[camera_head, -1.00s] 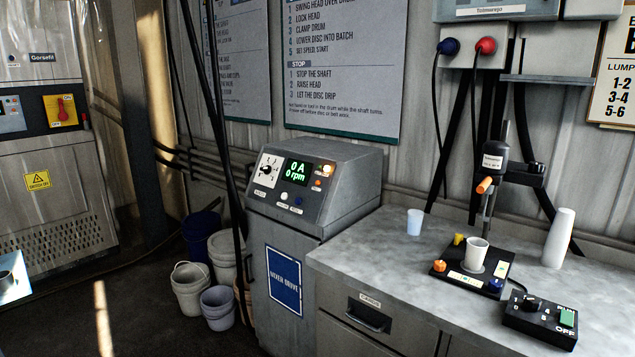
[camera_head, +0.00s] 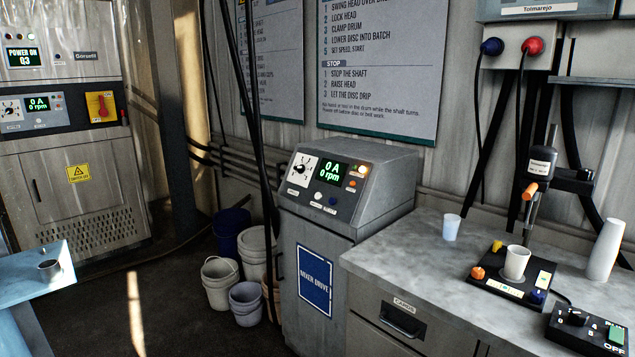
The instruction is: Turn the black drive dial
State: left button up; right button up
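A black dial (camera_head: 299,168) sits on a white scale plate at the left of the sloped panel on the grey mixer drive cabinet (camera_head: 345,210). The small marks on its scale are hard to read. A display (camera_head: 333,173) to its right shows 0 A and 0 rpm in green. A lit orange lamp (camera_head: 362,170) and several small buttons are also on the panel. Neither of my grippers is in view.
A grey bench (camera_head: 405,250) adjoins the cabinet on the right, with a small mixer stand (camera_head: 541,165), a white cup (camera_head: 516,262) and a black switch box (camera_head: 588,330). Buckets (camera_head: 220,283) and hanging cables stand left of the cabinet. A light-blue surface (camera_head: 35,277) is at far left.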

aim_at(300, 169)
jog(key=i+j, duration=0.55)
jog(key=i, duration=0.15)
jog(key=i+j+z, duration=0.25)
jog(key=z, duration=0.2)
jog(key=i+j+z, duration=0.15)
jog(key=j+z, duration=0.15)
jog(key=z, duration=0.15)
